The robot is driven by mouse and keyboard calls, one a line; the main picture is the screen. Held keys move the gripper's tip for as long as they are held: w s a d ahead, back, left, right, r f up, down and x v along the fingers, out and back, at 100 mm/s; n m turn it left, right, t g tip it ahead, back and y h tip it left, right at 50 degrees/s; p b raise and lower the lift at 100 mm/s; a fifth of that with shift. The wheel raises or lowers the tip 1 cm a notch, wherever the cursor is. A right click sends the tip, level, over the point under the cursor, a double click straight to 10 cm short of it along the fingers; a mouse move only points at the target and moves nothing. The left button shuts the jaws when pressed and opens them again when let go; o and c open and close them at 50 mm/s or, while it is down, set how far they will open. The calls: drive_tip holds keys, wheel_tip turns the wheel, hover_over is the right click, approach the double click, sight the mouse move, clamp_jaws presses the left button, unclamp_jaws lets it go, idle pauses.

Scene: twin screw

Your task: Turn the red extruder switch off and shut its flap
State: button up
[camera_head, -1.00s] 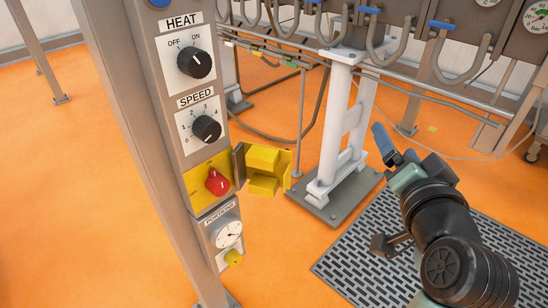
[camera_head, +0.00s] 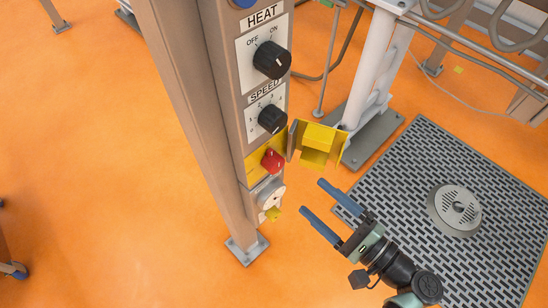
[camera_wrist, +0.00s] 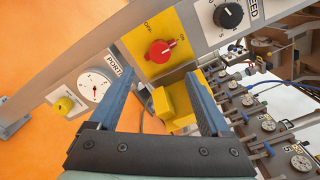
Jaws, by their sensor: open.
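The red switch (camera_head: 273,161) is a round knob on a yellow plate on the grey control post, below the speed knob. In the wrist view the red switch (camera_wrist: 160,50) shows a pale pointer mark, with "OFF" lettering on the plate at its upper left. The yellow flap (camera_head: 318,143) stands swung open to the right of the plate; it also shows in the wrist view (camera_wrist: 178,100) between my fingers. My gripper (camera_head: 319,206) is open and empty, its blue fingers pointing up-left toward the panel, apart from switch and flap. In the wrist view my fingers (camera_wrist: 160,95) straddle the flap's image.
Above the switch are the black heat knob (camera_head: 272,60) and speed knob (camera_head: 272,118). Below it are a dial gauge (camera_head: 270,196) and a small yellow knob (camera_head: 274,213). A white support column (camera_head: 375,75) stands behind the flap.

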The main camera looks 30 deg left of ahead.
sight(279, 168)
drive_tip(key=x, duration=1.1)
drive_tip(key=shift+a, duration=0.1)
drive_tip(key=shift+c, duration=0.4)
clamp_jaws()
